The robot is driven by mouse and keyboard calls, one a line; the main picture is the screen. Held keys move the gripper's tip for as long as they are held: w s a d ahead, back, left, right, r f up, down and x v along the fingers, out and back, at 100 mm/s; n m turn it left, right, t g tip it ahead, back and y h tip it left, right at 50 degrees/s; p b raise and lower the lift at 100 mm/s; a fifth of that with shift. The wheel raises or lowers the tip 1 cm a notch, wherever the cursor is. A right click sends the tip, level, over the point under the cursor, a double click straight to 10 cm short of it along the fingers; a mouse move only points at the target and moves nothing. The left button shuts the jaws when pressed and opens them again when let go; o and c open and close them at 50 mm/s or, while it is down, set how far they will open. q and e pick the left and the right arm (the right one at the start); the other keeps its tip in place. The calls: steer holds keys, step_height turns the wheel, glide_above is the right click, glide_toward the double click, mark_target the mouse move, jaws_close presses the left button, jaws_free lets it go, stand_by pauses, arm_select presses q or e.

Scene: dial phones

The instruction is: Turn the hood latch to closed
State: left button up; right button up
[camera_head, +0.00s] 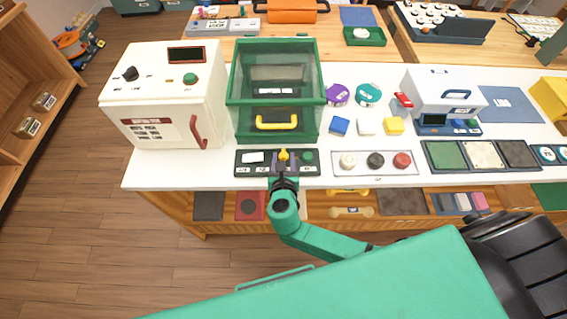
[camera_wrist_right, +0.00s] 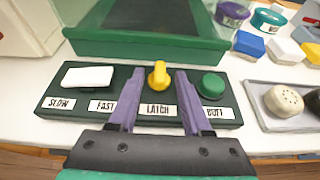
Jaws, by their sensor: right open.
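The hood (camera_head: 276,80) is a green-framed clear box with a yellow handle (camera_head: 277,123), and its front looks shut. In front of it lies a dark control panel (camera_head: 247,170), which fills the middle of the right wrist view (camera_wrist_right: 75,102). The yellow latch knob (camera_wrist_right: 158,75) stands above the LATCH label, its ridge pointing roughly away from me. My right gripper (camera_head: 284,160) is over the panel, its purple fingers open on either side of the knob in the right wrist view (camera_wrist_right: 159,82). I cannot tell whether they touch it. My left gripper is out of view.
A white rocker (camera_wrist_right: 88,77) and a green button (camera_wrist_right: 211,86) flank the knob on the same panel. A white machine (camera_head: 160,95) stands to the left. A tray of round knobs (camera_head: 375,162) lies close on the right. Coloured blocks (camera_head: 366,126) sit behind it.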

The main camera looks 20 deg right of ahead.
steer(key=b+v, duration=0.1)
steer(key=v, duration=1.3)
steer(key=shift+r, duration=0.2)
steer(key=shift+s, duration=0.1)
steer(key=s+d+f+m+g, duration=0.1)
steer(key=d+f+m+g, duration=0.35)
steer(key=f, duration=0.85)
steer(key=s+d+f+m+g, duration=0.1)
steer(key=d+f+m+g, duration=0.3)
steer(key=f, duration=0.9)
steer(key=s+d+f+m+g+y, duration=0.1)
steer(key=s+d+f+m, duration=0.2)
steer(key=s+f+m, duration=0.2)
steer(key=s+d+f+m+g+y+b, duration=0.1)
steer(key=s+d+f+m, duration=0.2)
steer(key=s+f+m, duration=0.2)
steer(key=s+d+f+m+g+y, duration=0.1)
steer(key=s+d+f+m, duration=0.2)
steer(key=s+m, duration=0.7)
step_height(320, 180, down, 2)
steer(key=shift+d+f+m+g+y, duration=0.25)
steer(key=shift+m+g+y, duration=0.1)
steer(key=shift+m, duration=0.7)
